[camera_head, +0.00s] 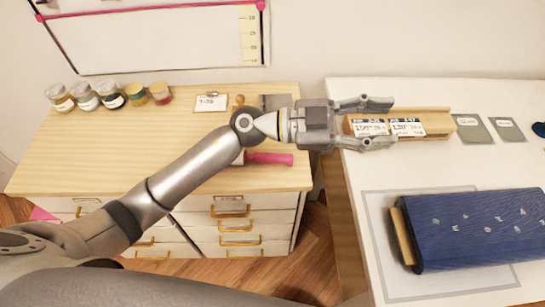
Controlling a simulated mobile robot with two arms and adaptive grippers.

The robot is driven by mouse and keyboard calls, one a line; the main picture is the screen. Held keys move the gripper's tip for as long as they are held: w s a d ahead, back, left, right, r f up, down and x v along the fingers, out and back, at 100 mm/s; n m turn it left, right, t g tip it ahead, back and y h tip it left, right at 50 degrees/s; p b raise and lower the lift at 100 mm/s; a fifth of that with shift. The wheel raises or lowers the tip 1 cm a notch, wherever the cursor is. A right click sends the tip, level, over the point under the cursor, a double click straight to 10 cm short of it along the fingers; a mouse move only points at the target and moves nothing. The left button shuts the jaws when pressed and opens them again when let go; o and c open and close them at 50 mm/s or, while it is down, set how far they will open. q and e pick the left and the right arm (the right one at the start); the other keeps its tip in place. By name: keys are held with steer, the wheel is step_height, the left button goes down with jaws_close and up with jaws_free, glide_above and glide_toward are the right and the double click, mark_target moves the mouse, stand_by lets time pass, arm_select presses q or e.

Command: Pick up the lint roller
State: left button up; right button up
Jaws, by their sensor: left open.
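The lint roller, as far as I can tell, is the item with a pink handle (270,159) lying on the wooden-topped cabinet near its right front edge. My left forearm and wrist cross above it and hide part of its left end. My left gripper (388,122) is open and points right, beyond the handle. Its fingers are over the white table, on either side of labelled cards on a wooden holder in this view; I cannot tell whether they touch it. My right gripper is not in view.
On the white table (370,235) are the wooden holder (436,122), grey swatches (472,129) and a dark blue fabric roll (475,228). A gap separates cabinet and table.

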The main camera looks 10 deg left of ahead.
arm_select(q)
step_height(320, 180, down, 8)
steer(key=m+g+y, duration=0.1)
steer(key=g+y, duration=0.2)
steer(key=y, duration=0.2)
steer(key=n+y, duration=0.6)
steer(key=y, duration=0.8)
glide_above(259, 154)
step_height(259, 154, down, 8)
steer(key=shift+f, duration=0.2)
steer(key=shift+a+f, duration=0.2)
steer(key=shift+a, duration=0.1)
step_height(259, 154, down, 5)
steer(key=shift+r+p, duration=0.2)
steer(key=shift+p, duration=0.45)
steer(key=shift+d+f+p, duration=0.1)
steer(key=shift+f+p, duration=0.3)
steer(key=shift+f, duration=0.15)
steer(key=f, duration=0.2)
steer(key=f+p, duration=0.1)
steer(key=shift+d+f, duration=0.2)
steer(key=shift+f, duration=0.6)
jaws_close()
